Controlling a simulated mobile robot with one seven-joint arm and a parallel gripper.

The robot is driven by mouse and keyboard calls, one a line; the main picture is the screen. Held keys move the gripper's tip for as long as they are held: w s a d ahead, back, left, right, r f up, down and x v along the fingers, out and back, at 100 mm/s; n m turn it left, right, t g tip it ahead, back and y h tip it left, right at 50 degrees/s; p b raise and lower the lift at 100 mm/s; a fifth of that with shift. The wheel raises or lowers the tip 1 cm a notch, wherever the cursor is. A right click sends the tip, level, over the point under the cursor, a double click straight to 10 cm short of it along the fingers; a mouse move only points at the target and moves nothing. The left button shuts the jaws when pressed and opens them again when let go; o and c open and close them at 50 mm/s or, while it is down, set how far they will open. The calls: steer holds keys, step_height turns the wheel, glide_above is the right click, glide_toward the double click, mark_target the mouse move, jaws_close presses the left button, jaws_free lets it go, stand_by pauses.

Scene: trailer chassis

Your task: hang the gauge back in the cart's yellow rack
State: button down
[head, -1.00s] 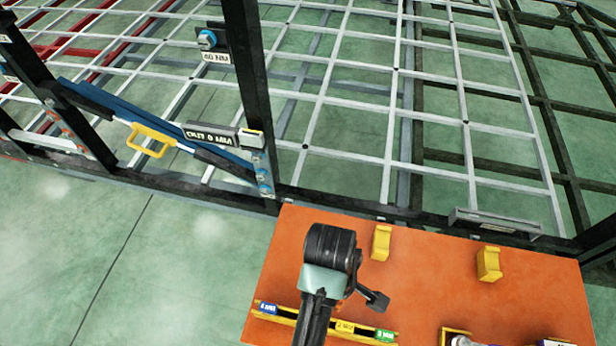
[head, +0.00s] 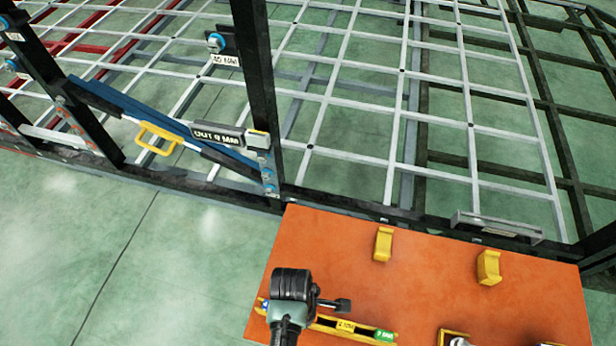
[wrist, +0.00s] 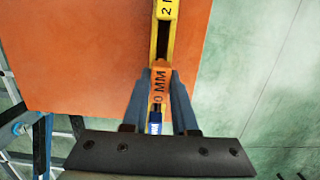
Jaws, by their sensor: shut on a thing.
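The orange gauge (wrist: 158,84), with the visible label ending "0 MM", is between the blue-grey fingers of my gripper (wrist: 160,76) in the wrist view, and the fingers are shut on it. The yellow rack (head: 318,325) lies along the front left of the orange cart top (head: 430,290). It holds a blue, a yellow and a green labelled piece. The gauge lines up with the rack between the blue and yellow labels. I cannot tell whether it is seated. In the head view my arm's end covers that part of the rack and hides the fingertips.
Two yellow hooks, one left (head: 383,243) and one right (head: 489,267), stand on the cart. Small holders sit at its front right. Behind is the trailer frame (head: 262,95) with a blue bar (head: 190,128) and an "OUT 9 MM" plate (head: 217,135). Green floor is clear at left.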

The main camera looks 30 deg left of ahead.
steer(key=shift+f, duration=0.35)
steer(key=shift+f, duration=0.1)
steer(key=shift+f+b, duration=0.3)
steer(key=shift+f, duration=0.2)
steer(key=c, duration=0.8)
jaws_free()
steer(key=shift+s, duration=0.15)
steer(key=shift+o, duration=0.5)
steer(key=shift+d+f, duration=0.1)
steer(key=shift+f, duration=0.1)
steer(key=shift+s, duration=0.15)
steer(key=shift+r+p, duration=0.3)
steer(key=shift+r, duration=0.25)
step_height(320, 180, up, 12)
steer(key=a, duration=0.1)
steer(key=shift+a+r, duration=0.25)
steer(key=shift+a, duration=0.05)
